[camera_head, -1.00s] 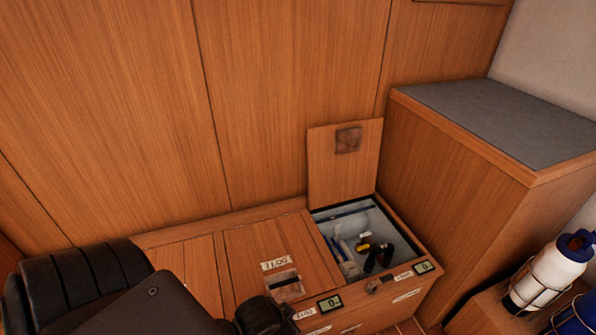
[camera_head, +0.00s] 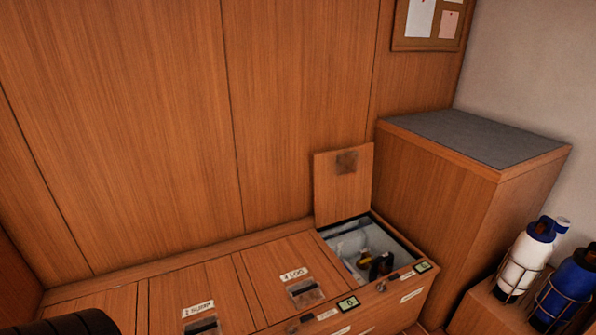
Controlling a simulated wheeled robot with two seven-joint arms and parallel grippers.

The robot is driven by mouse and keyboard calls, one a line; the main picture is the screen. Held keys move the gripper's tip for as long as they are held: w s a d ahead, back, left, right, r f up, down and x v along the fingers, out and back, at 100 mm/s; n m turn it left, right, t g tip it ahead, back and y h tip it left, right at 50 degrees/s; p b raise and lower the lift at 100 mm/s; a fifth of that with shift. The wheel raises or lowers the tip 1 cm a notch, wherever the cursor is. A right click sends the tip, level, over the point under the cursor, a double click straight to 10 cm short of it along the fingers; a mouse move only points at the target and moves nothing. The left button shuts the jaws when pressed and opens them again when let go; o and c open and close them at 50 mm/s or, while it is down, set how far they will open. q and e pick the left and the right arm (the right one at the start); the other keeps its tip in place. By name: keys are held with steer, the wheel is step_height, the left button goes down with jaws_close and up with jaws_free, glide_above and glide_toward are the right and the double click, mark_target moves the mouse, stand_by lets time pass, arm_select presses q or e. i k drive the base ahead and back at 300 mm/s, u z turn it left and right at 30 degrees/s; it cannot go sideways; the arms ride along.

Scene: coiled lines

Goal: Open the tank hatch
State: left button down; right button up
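A low wooden bench runs along the wall with several hatches in its top. One closed hatch (camera_head: 265,268) carries a small label that seems to read "LOG" and has a recessed pull. Another closed hatch (camera_head: 165,288) to its left has a label that seems to read "SUMP". No label that clearly reads "tank" is legible. The rightmost hatch lid (camera_head: 343,195) stands upright against the wall, and its open compartment (camera_head: 395,233) holds small items. Neither gripper shows; only a black rounded part of my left arm is at the bottom left.
Small digital displays and tags line the bench's front edge. A tall wooden cabinet (camera_head: 470,135) with a grey top closes off the right end. White (camera_head: 525,265) and blue (camera_head: 567,290) bottles stand in wire holders at the lower right. A pinboard (camera_head: 430,22) hangs above.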

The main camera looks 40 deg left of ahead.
mark_target(343, 178)
steer(key=z, duration=0.05)
steer(key=i, duration=1.25)
steer(key=u, duration=0.45)
